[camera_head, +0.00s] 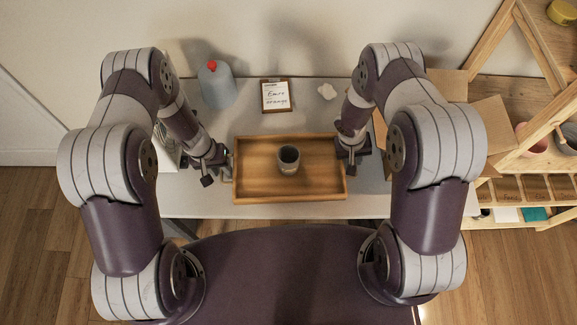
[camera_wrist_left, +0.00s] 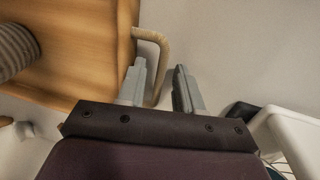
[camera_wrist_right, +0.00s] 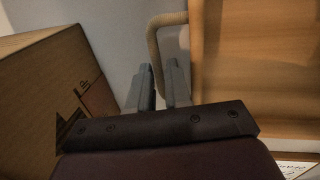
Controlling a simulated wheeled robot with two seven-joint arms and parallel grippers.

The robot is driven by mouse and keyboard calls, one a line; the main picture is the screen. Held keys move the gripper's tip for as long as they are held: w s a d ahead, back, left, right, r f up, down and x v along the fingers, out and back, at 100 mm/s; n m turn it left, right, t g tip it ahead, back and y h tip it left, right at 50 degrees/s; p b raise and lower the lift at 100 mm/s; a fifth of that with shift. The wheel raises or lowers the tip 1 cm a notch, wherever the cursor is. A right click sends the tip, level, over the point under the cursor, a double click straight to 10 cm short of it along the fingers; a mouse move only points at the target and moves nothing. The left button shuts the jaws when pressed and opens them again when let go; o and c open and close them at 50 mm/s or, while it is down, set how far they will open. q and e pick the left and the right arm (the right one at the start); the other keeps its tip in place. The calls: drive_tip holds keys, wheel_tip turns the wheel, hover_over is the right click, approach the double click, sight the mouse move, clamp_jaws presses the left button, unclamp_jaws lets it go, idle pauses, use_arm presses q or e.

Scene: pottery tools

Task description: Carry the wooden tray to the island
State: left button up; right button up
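The wooden tray (camera_head: 258,192) lies flat on the grey table, with a grey ribbed cup (camera_head: 288,160) standing near its middle. My left gripper (camera_head: 222,163) is at the tray's left end. In the left wrist view its fingers (camera_wrist_left: 160,85) are apart, with the curved tray handle (camera_wrist_left: 163,50) between them and a gap on one side. My right gripper (camera_head: 352,150) is at the tray's right end. In the right wrist view its fingers (camera_wrist_right: 160,85) are close together on the other handle (camera_wrist_right: 153,45). The island cannot be made out in these views.
A cardboard box (camera_head: 490,125) stands close to my right gripper. A wooden shelf (camera_head: 540,125) is at the right.

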use_arm(q)
clamp_jaws()
idle(1.4)
